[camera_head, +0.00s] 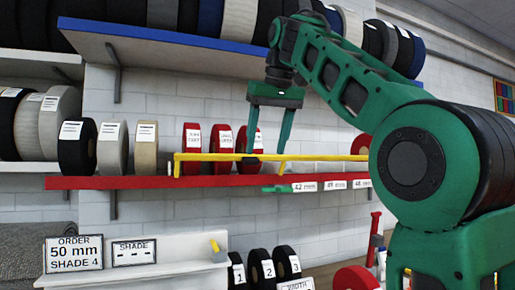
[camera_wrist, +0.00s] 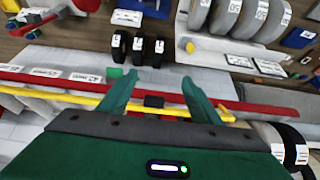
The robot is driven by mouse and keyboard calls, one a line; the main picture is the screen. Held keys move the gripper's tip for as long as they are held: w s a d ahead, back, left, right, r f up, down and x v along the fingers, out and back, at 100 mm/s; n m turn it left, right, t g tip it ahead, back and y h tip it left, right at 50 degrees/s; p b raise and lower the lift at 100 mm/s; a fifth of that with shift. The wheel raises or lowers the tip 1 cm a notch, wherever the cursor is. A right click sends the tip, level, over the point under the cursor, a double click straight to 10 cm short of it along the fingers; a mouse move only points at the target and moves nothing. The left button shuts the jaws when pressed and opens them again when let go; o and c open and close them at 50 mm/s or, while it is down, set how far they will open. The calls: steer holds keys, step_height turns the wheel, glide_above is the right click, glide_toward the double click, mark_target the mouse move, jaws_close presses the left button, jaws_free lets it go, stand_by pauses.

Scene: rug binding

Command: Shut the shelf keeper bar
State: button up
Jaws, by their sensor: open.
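The yellow keeper bar (camera_head: 215,157) runs level along the front of the red shelf (camera_head: 120,183), a little above its edge. It passes in front of several red rolls (camera_head: 222,147). A small black block (camera_head: 250,160) sits on the bar. In the wrist view the bar (camera_wrist: 75,101) crosses behind my fingers, and the black block (camera_wrist: 154,101) shows between them. My gripper (camera_head: 266,152) points down at the bar, open, with its fingers apart; it also shows in the wrist view (camera_wrist: 158,76). I cannot tell whether a finger touches the bar.
A green tab (camera_head: 275,189) sticks out below the shelf's front edge, near white size labels (camera_head: 305,187). A blue shelf (camera_head: 170,42) with rolls is above. Below are an order sign (camera_head: 74,253), a white stand (camera_head: 190,255) and several black numbered rolls (camera_head: 262,267).

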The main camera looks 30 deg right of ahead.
steer(key=shift+s+a, duration=0.15)
steer(key=shift+s, duration=0.8)
